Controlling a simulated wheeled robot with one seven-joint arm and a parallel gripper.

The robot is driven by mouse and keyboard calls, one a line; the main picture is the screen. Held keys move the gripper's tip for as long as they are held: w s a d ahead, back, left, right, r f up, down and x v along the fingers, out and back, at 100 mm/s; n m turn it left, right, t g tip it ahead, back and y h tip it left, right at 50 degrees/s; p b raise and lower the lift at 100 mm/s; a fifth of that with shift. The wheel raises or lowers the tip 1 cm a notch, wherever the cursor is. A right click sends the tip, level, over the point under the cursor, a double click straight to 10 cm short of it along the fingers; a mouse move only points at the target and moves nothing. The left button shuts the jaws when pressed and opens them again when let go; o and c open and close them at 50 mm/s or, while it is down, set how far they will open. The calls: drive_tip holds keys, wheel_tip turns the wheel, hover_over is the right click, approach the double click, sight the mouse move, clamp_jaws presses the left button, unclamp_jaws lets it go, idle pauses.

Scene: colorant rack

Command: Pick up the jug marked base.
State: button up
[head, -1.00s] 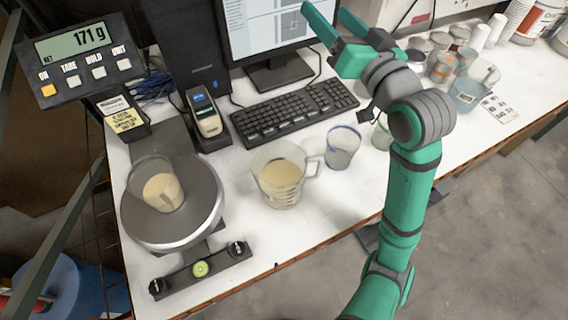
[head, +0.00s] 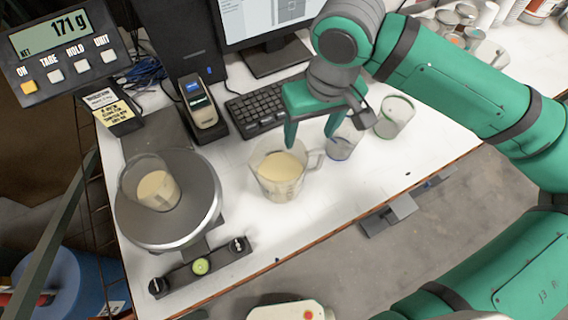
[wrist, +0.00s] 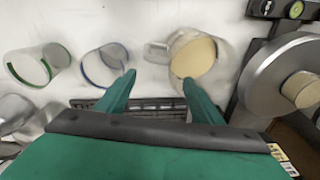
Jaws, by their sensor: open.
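A clear jug (head: 281,172) with a side handle and cream liquid stands upright on the white bench, right of the scale. No marking on it is readable. It also shows in the wrist view (wrist: 193,57), with its handle to the left. My gripper (head: 311,138) is open and empty, fingers pointing down, above and behind the jug's handle side in the head view. In the wrist view my gripper (wrist: 158,80) has its right fingertip near the jug's rim and its left fingertip near the blue-rimmed cup. I see no contact with the jug.
A blue-rimmed cup (head: 343,146) and a green-rimmed cup (head: 395,118) stand to the right of the jug. A scale (head: 205,215) on the left carries a cup of cream liquid (head: 157,190); its display (head: 62,38) reads 171 g. A keyboard (head: 262,108) lies behind.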

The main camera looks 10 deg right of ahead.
sight(312, 169)
drive_tip(key=shift+s+d+f+g+h, duration=0.15)
drive_tip(key=shift+s+d+g, duration=0.1)
drive_tip(key=shift+s+d, duration=0.2)
drive_tip(key=shift+s+d+f+g+h, duration=0.15)
drive_tip(key=shift+s+d+g, duration=0.15)
drive_tip(key=shift+s, duration=0.15)
drive_tip(key=shift+s+d+f, duration=0.1)
drive_tip(key=shift+s+f, duration=0.05)
drive_tip(key=shift+f, duration=0.15)
drive_tip(key=f, duration=1)
drive_tip(key=shift+w+a+f, duration=0.1)
drive_tip(key=shift+w+a, duration=0.1)
drive_tip(key=shift+a, duration=0.1)
drive_tip(key=c, duration=1.4)
clamp_jaws()
